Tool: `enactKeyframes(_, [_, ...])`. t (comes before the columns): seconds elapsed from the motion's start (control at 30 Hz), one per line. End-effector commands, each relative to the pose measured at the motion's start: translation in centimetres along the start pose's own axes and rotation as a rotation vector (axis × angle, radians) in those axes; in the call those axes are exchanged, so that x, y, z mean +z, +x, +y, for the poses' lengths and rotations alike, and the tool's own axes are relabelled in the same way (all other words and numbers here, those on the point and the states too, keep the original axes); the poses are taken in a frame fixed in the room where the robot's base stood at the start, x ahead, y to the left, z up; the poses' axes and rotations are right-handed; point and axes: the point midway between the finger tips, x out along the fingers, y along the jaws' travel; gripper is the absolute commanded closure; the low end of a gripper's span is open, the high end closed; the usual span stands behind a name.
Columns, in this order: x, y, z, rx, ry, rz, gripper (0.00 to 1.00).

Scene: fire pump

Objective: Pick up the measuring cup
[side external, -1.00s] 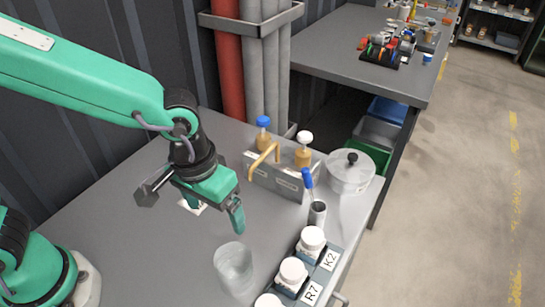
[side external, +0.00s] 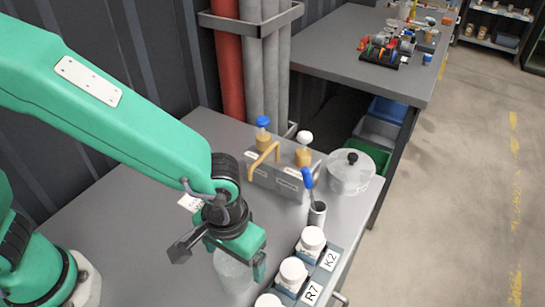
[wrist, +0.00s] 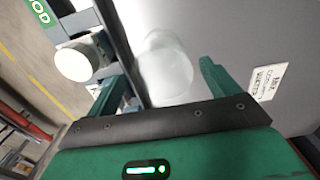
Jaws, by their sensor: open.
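The measuring cup (side external: 232,276) is a clear, frosted-looking cup standing upright on the grey bench. My gripper (side external: 238,257) is over it in the side view and hides its upper part. In the wrist view the cup (wrist: 168,72) lies between the two green fingers of my open gripper (wrist: 162,88), toward their tips. A gap shows on the right between cup and finger.
White-lidded jars (side external: 293,270) stand in a labelled rack close to the cup's right. A metal holder (side external: 318,214) with a blue-topped tool, a bottle caddy (side external: 280,180) and a clear lidded pot (side external: 350,172) stand farther back. A small label card (wrist: 268,80) lies on the bench.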

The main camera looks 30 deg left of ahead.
Motion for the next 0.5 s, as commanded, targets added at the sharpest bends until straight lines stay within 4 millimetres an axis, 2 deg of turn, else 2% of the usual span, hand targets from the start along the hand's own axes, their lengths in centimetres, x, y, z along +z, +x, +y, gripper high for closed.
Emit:
enactKeyframes(0.27, [0.0, 0.5, -0.1, -0.001, 0.0, 0.0, 0.12])
enactKeyframes(0.5, [0.1, 2.6, -0.3, -0.003, 0.0, -0.003, 0.12])
